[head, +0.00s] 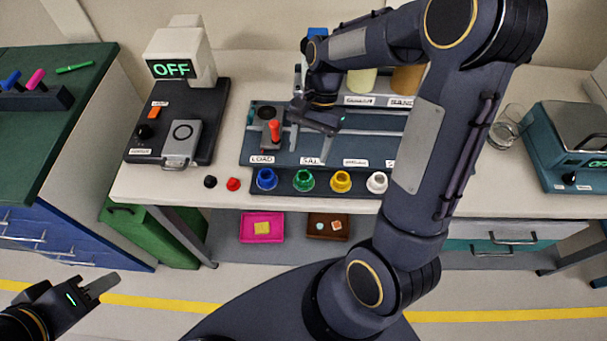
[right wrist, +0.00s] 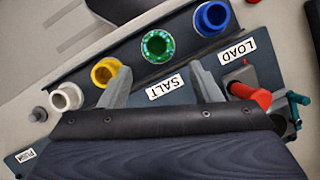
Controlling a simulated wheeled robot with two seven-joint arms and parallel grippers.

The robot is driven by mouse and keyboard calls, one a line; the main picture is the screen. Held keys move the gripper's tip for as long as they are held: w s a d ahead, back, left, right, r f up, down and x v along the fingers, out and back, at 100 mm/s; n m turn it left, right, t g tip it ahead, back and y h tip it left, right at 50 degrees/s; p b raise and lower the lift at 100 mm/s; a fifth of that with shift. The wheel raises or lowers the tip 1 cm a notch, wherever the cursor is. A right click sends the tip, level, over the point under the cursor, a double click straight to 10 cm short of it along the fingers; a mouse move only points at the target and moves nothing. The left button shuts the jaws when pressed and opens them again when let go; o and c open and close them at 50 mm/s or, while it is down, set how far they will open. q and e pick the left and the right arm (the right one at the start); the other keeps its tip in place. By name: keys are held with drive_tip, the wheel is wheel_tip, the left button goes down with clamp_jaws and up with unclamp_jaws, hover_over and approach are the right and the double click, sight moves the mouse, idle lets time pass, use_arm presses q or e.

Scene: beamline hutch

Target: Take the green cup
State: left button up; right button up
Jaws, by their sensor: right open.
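The green cup (head: 303,181) stands in the front row of the dark rack, between a blue cup (head: 267,179) and a yellow cup (head: 340,181). In the right wrist view the green cup (right wrist: 158,46) shows its open mouth, just beyond the fingertips. My right gripper (head: 312,138) hangs over the rack, behind the green cup. Its two fingers (right wrist: 163,74) are spread and empty, with the SALT label between them. My left gripper (head: 100,285) is at the lower left, far from the cups; its finger gap cannot be made out.
A white cup (head: 376,182) stands right of the yellow one. A red-handled lever (head: 274,134) stands behind the LOAD label, close to my right gripper. Black and red caps (head: 233,184) lie left of the rack. A clear glass (head: 504,131) stands at the right.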

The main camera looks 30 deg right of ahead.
sight(305, 179)
drive_tip(key=x, duration=0.4)
drive_tip(key=p+x, duration=0.1)
drive_tip(key=x, duration=0.2)
drive_tip(key=shift+s+r, duration=0.1)
drive_tip(key=shift+s, duration=0.15)
drive_tip(key=c, duration=1.1)
